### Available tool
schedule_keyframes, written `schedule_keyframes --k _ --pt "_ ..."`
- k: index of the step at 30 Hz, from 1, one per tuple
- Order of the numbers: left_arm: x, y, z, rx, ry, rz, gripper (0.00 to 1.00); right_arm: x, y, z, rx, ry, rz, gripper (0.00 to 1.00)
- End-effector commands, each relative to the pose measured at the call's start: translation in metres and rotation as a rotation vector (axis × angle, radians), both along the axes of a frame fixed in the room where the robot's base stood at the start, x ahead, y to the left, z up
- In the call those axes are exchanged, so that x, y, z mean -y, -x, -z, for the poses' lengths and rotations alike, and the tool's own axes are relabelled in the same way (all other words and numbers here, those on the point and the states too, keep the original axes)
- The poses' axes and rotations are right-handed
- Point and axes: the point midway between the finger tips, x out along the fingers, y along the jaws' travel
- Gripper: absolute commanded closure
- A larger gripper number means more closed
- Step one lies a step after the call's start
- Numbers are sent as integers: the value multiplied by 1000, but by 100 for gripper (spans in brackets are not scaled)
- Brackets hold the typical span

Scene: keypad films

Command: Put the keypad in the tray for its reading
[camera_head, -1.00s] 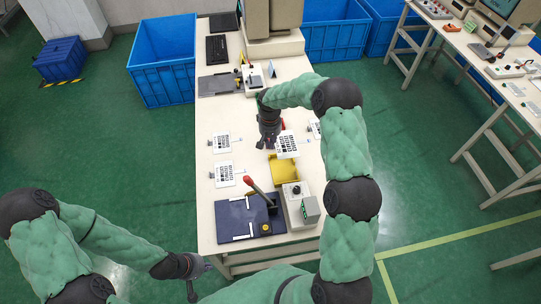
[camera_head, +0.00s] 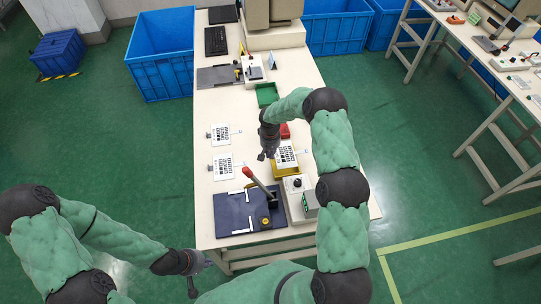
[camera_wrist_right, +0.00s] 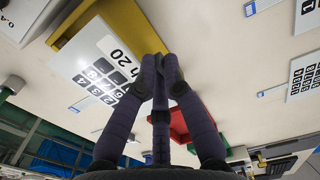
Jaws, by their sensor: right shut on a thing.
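A white keypad film (camera_head: 286,155) with black keys is over the yellow tray (camera_head: 277,172) in the head view. My right gripper (camera_head: 264,156) is shut on its left edge. In the right wrist view the fingers (camera_wrist_right: 162,75) meet at the edge of the keypad (camera_wrist_right: 95,72), which shows "20" beside its keys. The yellow tray (camera_wrist_right: 125,25) shows behind it there. I cannot tell whether the keypad touches the tray's floor. My left gripper (camera_head: 203,273) is open and empty, low beyond the table's front left corner.
Two other keypad films (camera_head: 220,134) (camera_head: 223,166) lie left on the table. A red tray (camera_head: 285,131) and a green tray (camera_head: 267,95) stand farther back. A blue fixture with a red-tipped lever (camera_head: 250,212) and a grey box (camera_head: 297,187) stand in front.

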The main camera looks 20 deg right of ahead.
Motion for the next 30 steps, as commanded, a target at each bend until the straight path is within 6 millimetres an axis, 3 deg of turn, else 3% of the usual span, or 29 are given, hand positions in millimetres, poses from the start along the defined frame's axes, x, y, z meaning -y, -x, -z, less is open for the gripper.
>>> schedule_keyframes --k 19,30 --pt "0 0 9 0 0 0 100 -1 2 4 1 9 5 100" --pt "0 0 33 0 0 0 100 -1 2 34 -1 9 5 100"
